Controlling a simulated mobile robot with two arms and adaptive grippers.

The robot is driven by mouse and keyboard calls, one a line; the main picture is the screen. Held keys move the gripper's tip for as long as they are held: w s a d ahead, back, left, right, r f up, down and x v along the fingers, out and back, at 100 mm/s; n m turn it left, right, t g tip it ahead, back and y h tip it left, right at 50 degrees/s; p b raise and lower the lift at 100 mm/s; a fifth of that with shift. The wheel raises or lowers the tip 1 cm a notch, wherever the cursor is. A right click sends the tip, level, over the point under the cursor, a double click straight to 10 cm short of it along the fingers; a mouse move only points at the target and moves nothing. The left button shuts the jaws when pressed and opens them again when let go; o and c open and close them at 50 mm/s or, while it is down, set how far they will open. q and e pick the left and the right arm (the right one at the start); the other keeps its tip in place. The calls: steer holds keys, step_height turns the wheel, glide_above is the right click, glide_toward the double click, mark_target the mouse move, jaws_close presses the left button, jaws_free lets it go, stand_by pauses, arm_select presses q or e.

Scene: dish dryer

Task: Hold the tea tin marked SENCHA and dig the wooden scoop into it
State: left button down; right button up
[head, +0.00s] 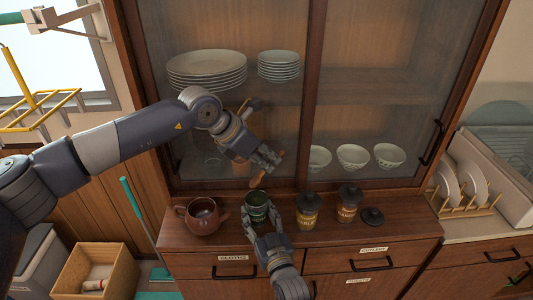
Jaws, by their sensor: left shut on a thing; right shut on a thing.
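A dark green open tin (257,204) stands upright on the cabinet counter. Its marking cannot be read here. My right gripper (262,222) comes from the front and is shut around the tin's sides. My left gripper (270,163) is above the tin and shut on the wooden scoop (257,180). The scoop tilts, with its lower end down and to the left, just above the tin's mouth and apart from it. The tin's contents cannot be made out.
A brown teapot (203,216) stands left of the tin. Two dark-lidded tins, one (307,211) nearer and one (348,204) farther right, stand with a loose dark lid (372,216). Glass cabinet doors (285,110) rise close behind. The counter's right end is clear.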

arm_select(q)
step_height(320, 180, down, 8)
stand_by(0.8)
steer(key=shift+r, duration=0.1)
stand_by(0.7)
steer(key=shift+r, duration=2.95)
steer(key=shift+w+d+r+g+y, duration=0.1)
steer(key=shift+r+g+y, duration=0.4)
steer(key=shift+y, duration=0.4)
steer(key=shift+r+g+y, duration=0.2)
steer(key=shift+g+y, duration=0.2)
steer(key=shift+y, duration=0.4)
steer(key=shift+r+g+y, duration=0.3)
steer(key=shift+g+y, duration=0.4)
steer(key=shift+y, duration=0.3)
